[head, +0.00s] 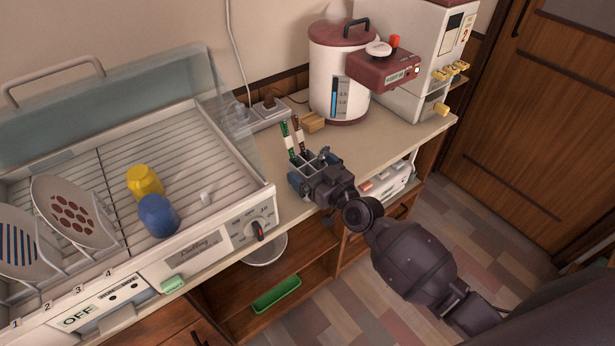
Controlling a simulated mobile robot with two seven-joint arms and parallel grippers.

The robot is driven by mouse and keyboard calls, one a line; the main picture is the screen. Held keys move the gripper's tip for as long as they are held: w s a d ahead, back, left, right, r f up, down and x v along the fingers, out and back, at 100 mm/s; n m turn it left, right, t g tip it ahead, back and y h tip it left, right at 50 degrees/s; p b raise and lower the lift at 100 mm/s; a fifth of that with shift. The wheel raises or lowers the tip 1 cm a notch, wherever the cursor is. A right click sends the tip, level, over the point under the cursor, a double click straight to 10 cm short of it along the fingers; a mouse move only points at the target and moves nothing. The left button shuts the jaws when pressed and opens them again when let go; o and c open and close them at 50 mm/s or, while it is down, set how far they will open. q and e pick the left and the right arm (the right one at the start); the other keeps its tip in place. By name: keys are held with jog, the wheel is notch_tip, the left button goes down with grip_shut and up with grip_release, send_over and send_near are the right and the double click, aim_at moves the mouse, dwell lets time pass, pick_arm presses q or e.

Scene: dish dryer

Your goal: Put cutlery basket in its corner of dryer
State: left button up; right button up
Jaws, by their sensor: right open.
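The gripper hides much of the basket. The dish dryer (259,196) is on the left, its clear lid raised and its wire rack showing. My left gripper is not in view.
The rack's back right area is clear. A water boiler (340,75) and a power strip (269,113) stand behind the basket.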

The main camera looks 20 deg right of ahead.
jog(key=shift+c, duration=0.8)
jog(key=c, duration=0.9)
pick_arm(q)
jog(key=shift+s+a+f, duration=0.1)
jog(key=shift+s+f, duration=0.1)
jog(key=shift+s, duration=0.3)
pick_arm(e)
jog(key=shift+c, duration=0.2)
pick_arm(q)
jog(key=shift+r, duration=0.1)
pick_arm(e)
jog(key=shift+r, duration=0.15)
